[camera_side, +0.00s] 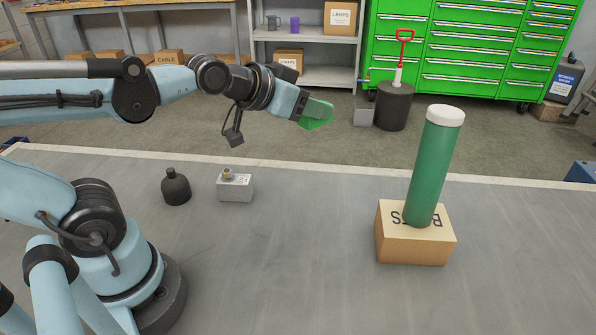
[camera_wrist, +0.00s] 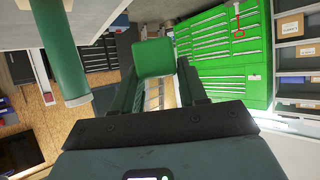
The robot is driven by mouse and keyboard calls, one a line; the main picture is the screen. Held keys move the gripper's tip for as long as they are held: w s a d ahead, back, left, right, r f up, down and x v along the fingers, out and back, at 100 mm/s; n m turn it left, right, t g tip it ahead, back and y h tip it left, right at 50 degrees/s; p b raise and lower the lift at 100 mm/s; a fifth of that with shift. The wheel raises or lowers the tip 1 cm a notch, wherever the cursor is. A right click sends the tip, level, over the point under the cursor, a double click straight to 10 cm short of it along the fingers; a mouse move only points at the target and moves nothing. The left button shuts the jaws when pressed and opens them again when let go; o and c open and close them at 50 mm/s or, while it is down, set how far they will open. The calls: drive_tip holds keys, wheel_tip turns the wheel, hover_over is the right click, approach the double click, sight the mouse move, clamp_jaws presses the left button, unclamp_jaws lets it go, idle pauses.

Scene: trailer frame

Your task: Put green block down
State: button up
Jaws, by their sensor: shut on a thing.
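The green block (camera_side: 316,124) is at the end of my gripper (camera_side: 308,109), held in the air above the far part of the grey table (camera_side: 300,275). The wrist view shows the green block (camera_wrist: 153,58) between the two dark fingers of my gripper (camera_wrist: 157,72), which is shut on it. The block is clear of the table and of the other things. The fingers partly hide its lower part in the wrist view.
A green cylinder with a white cap (camera_side: 430,165) stands on a cardboard box (camera_side: 412,248) at right; it also shows in the wrist view (camera_wrist: 60,45). A dark bottle (camera_side: 176,187) and a small grey box (camera_side: 235,187) stand at left. The table's middle is clear.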

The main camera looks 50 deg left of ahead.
drive_tip(key=shift+s+d+f+m+g+h, duration=1.1)
drive_tip(key=shift+d+f+m+g+h, duration=0.9)
drive_tip(key=shift+f+m+g, duration=1.3)
drive_tip(key=shift+s+d+f+m+g+h, duration=1.05)
drive_tip(key=shift+d+f+m+g+h, duration=1.05)
drive_tip(key=shift+f+m, duration=1.85)
drive_tip(key=shift+s+d+f+m+g+h, duration=1.3)
drive_tip(key=shift+d+f+m+g, duration=1)
drive_tip(key=shift+f+m+g, duration=1.45)
drive_tip(key=shift+w+r+m+t, duration=0.25)
drive_tip(key=shift+m+t, duration=0.1)
drive_tip(key=shift+m, duration=0.15)
drive_tip(key=o, duration=1.2)
drive_tip(key=shift+c, duration=0.2)
